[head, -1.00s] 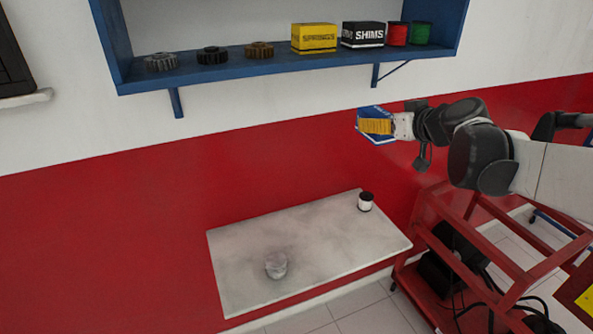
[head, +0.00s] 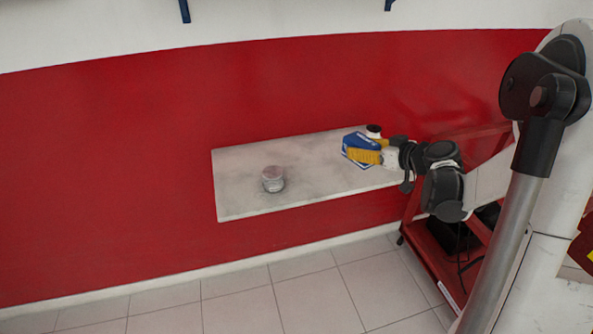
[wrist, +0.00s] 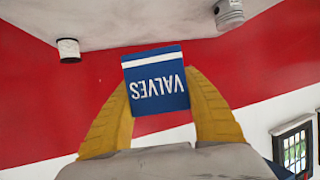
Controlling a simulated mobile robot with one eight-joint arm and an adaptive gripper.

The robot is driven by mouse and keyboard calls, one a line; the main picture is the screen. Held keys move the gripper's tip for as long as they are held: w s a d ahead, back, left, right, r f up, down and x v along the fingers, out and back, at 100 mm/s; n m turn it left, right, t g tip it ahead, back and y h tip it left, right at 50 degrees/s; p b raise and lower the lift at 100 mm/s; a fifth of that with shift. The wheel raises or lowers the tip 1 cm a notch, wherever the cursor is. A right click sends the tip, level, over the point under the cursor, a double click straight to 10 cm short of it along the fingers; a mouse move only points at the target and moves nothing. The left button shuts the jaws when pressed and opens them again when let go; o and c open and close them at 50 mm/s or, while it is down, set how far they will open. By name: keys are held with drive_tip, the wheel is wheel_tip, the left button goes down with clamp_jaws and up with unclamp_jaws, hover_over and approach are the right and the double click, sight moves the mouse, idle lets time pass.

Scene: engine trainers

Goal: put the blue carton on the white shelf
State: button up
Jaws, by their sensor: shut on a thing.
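The blue carton (head: 359,147), lettered VALVES in the wrist view (wrist: 157,82), is between the yellow fingers of my gripper (head: 366,156). The gripper is shut on it. The fingers grip its two sides in the wrist view (wrist: 160,100). The white shelf (head: 320,170) is a pale slab on the red wall. In the head view the carton overlaps the shelf's right part, in front of the white spool. I cannot tell whether it touches the shelf. The wrist view is upside down, with the shelf (wrist: 130,15) along its top.
A white spool with a dark top (head: 374,131) is at the shelf's back right, partly hidden by the carton. A grey metal piston (head: 272,179) stands left of centre. The shelf between piston and carton is clear. A red cart (head: 425,240) stands at the right, below my arm.

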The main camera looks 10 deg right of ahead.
drive_tip(key=d+f, duration=0.3)
drive_tip(key=d, duration=0.8)
drive_tip(key=y+b, duration=0.1)
drive_tip(key=b, duration=0.4)
hover_over(358, 170)
drive_tip(key=shift+n, duration=0.4)
wheel_tip(358, 170, down, 7)
drive_tip(key=shift+r, duration=0.1)
drive_tip(key=shift+f+b, duration=0.8)
drive_tip(key=shift+f, duration=1.1)
drive_tip(key=shift+f, duration=0.2)
drive_tip(key=o, duration=1.4)
drive_tip(key=shift+c, duration=0.2)
drive_tip(key=shift+r, duration=0.15)
